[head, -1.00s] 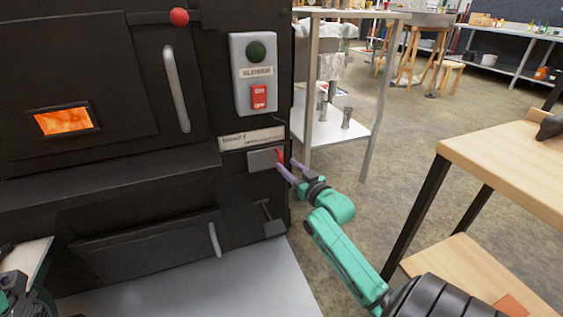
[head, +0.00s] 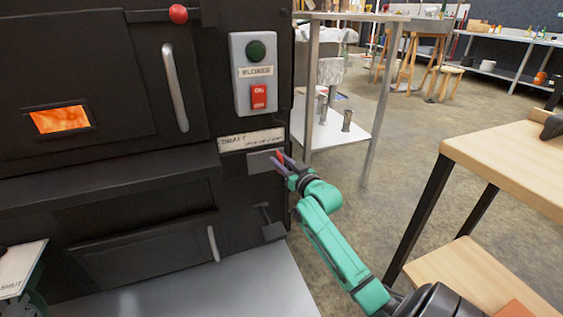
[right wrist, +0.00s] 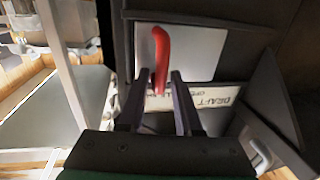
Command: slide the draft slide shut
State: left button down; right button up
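The draft slide is a grey metal plate (head: 260,161) low on the right of the black evaporator front, under a white label (head: 252,140) reading DRAFT. Its red handle (head: 279,156) stands out at the plate's right part. In the right wrist view the red handle (right wrist: 160,55) rises between and beyond the two dark fingers. My right gripper (head: 284,165) is at the handle. It also shows in the right wrist view (right wrist: 159,88), its fingers apart, with narrow gaps seeming to remain beside the handle. My left gripper's fingers are not in view.
A grey switch box (head: 255,75) with a green lamp and red switch sits above. A lower door (head: 150,255) has a pale handle. A metal rack (head: 335,130) stands behind right, a wooden table (head: 510,165) at right. A small white board (head: 18,270) is at lower left.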

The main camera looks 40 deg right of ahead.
grip_shut()
dwell(1.2)
